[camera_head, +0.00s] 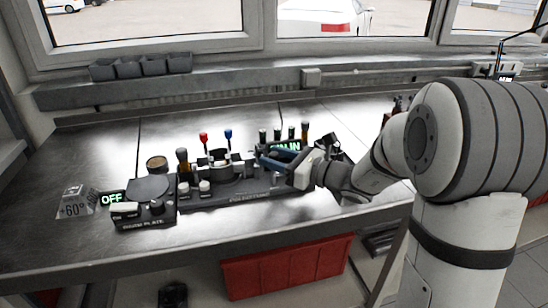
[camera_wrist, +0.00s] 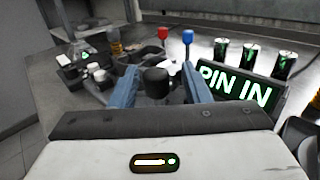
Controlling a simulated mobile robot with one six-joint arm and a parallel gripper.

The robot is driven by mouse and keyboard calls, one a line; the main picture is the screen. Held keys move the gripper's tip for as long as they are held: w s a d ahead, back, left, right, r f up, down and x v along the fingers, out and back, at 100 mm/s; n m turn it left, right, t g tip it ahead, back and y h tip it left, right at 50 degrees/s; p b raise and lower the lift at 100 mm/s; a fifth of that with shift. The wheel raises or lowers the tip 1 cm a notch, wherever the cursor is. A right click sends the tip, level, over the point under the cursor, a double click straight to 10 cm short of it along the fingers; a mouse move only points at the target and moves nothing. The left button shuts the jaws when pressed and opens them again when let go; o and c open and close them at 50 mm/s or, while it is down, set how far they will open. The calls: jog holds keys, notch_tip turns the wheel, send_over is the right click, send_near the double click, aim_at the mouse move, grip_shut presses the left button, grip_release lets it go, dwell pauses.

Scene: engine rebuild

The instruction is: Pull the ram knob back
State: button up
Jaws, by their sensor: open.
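The ram knob appears to be the dark round knob (camera_wrist: 157,80) between my fingers in the wrist view. In the head view my gripper hides it. My gripper (camera_wrist: 160,72) is open, with one blue finger to each side of the knob. Whether either finger touches it I cannot tell. In the head view my gripper (camera_head: 272,158) reaches in from the right, at the right part of the black press fixture (camera_head: 222,196). A lit green sign (camera_wrist: 238,87) beside the right finger reads "PIN IN".
Red (camera_wrist: 163,34) and blue (camera_wrist: 187,37) topped posts stand beyond the fingers. Several dark green cylinders (camera_wrist: 252,55) stand behind the sign. A heating plate (camera_head: 147,189) with an "OFF" sign (camera_head: 112,198) is at left. The front left bench top (camera_head: 60,245) is clear.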

jog(key=v, duration=0.7)
jog(key=shift+d, duration=0.4)
jog(key=shift+s, duration=0.15)
jog(key=s+a+n+g+h+p, duration=0.2)
jog(key=s+n+g+h+p, duration=0.5)
jog(key=s+n, duration=0.75)
jog(key=s+d+r+n+h+p, duration=0.2)
jog(key=s+d+n+h, duration=0.5)
jog(key=d, duration=0.4)
jog(key=shift+n+t+h, duration=0.4)
jog(key=shift+n+h, duration=0.5)
jog(key=shift+n, duration=0.25)
